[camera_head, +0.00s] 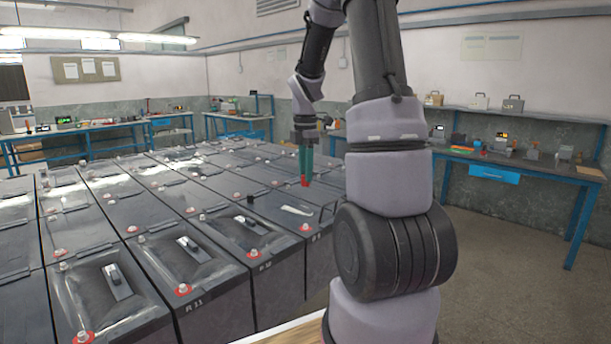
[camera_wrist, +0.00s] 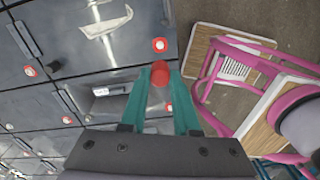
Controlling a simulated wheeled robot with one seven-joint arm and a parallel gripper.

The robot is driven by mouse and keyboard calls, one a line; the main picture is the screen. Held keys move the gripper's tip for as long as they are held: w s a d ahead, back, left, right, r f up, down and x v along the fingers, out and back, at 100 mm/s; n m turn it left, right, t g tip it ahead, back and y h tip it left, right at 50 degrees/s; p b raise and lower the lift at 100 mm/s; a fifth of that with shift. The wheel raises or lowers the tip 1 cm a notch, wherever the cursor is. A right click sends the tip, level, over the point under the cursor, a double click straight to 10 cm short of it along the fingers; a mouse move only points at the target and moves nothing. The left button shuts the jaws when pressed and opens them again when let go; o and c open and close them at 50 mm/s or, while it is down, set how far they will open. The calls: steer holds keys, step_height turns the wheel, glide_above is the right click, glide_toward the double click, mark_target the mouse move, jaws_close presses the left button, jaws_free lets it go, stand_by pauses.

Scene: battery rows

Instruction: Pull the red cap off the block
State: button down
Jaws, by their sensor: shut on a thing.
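My gripper (camera_head: 305,177) has green fingers and points down over the near right part of the battery rows. It is shut on a red cap (camera_head: 304,184), which shows at the fingertips. In the wrist view my gripper (camera_wrist: 160,80) has the red cap (camera_wrist: 160,72) between its fingertips. The cap appears to be above the grey battery block (camera_wrist: 135,75) near its edge; I cannot tell the exact gap. The cap's underside and the place below it are hidden.
Grey batteries (camera_head: 205,250) stand in close rows, with red-ringed terminals and raised handles on top. In the wrist view a pink frame (camera_wrist: 240,50) with wooden boards stands to the right. A blue workbench (camera_head: 500,175) with small items lines the right wall.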

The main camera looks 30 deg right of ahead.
steer(key=shift+r, duration=1.15)
